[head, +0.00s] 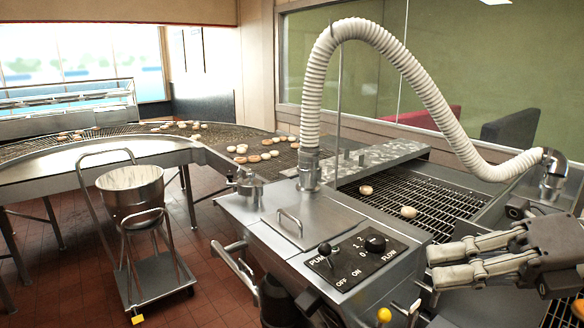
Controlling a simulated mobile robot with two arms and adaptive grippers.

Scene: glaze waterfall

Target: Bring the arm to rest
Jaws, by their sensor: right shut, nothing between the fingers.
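My right gripper (470,261) is in the lower right of the head view, its fingers pointing left. Its fingers are together with nothing between them. It hangs to the right of the control panel (357,260) of the steel glazing machine (270,239), apart from the knobs. My left gripper is not in view.
A ribbed white hose (388,45) arches over the machine. Doughnuts (408,212) lie on the wire conveyor (425,192), with several more on the curved belt behind. A steel bucket (131,192) stands on a cart (153,276) at left. Red tiled floor (70,265) is open around it.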

